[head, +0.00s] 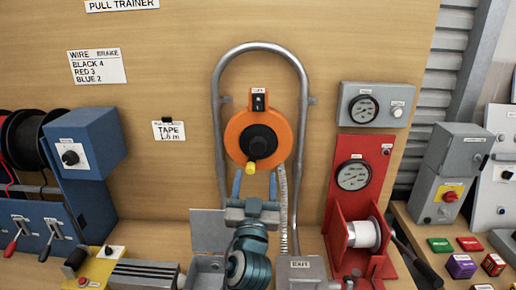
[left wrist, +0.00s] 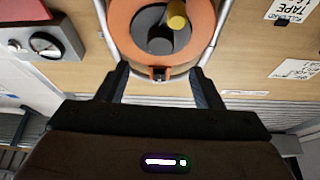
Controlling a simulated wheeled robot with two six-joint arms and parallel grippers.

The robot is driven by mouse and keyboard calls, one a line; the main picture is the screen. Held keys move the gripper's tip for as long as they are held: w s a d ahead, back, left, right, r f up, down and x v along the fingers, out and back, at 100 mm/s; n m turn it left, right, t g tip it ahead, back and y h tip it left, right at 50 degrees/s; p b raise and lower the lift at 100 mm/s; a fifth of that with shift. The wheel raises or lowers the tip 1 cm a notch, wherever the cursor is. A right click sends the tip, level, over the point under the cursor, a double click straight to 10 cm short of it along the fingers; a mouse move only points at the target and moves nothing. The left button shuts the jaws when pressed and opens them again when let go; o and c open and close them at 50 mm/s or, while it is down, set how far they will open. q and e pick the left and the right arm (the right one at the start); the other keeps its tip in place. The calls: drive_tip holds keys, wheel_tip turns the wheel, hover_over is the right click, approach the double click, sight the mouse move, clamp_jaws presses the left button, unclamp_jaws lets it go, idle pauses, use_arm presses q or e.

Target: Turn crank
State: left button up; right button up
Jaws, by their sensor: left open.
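The crank is a black hub and arm (head: 258,140) on the face of an orange round reel (head: 232,134), with a yellow knob (head: 251,167) at its lower end. It also shows upside down in the left wrist view, with the yellow knob (left wrist: 177,15) near the top edge. My left gripper (head: 254,182) is open, its two fingers pointing up just below the orange reel, apart on either side of the knob's line. In the left wrist view nothing is between the fingers (left wrist: 160,85). I cannot tell the depth gap to the knob. My right gripper is not in view.
A grey tube loop (head: 263,47) frames the reel on the wooden board. A red winch with a gauge (head: 353,175) stands close at right, and a blue box (head: 97,140) at left. A grey open box (head: 209,228) and a grey EXIT box (head: 301,272) flank my left arm.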

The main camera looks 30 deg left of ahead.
sight(257, 151)
use_arm(q)
drive_tip(key=p+x, duration=0.2)
drive_tip(key=x, duration=0.3)
drive_tip(key=shift+w+a+r, duration=0.1)
drive_tip(key=shift+w+r, duration=0.05)
drive_tip(key=p+x, duration=0.1)
drive_tip(key=x, duration=0.2)
drive_tip(key=shift+w+a+p, duration=0.2)
drive_tip(key=shift+w+p, duration=0.05)
drive_tip(key=shift+p, duration=0.1)
drive_tip(key=shift+w, duration=0.2)
drive_tip(key=shift+w+a, duration=0.2)
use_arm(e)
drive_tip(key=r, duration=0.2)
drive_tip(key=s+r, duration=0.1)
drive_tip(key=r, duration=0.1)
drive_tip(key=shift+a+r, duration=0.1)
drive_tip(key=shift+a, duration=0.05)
use_arm(q)
drive_tip(key=c, duration=0.3)
clamp_jaws()
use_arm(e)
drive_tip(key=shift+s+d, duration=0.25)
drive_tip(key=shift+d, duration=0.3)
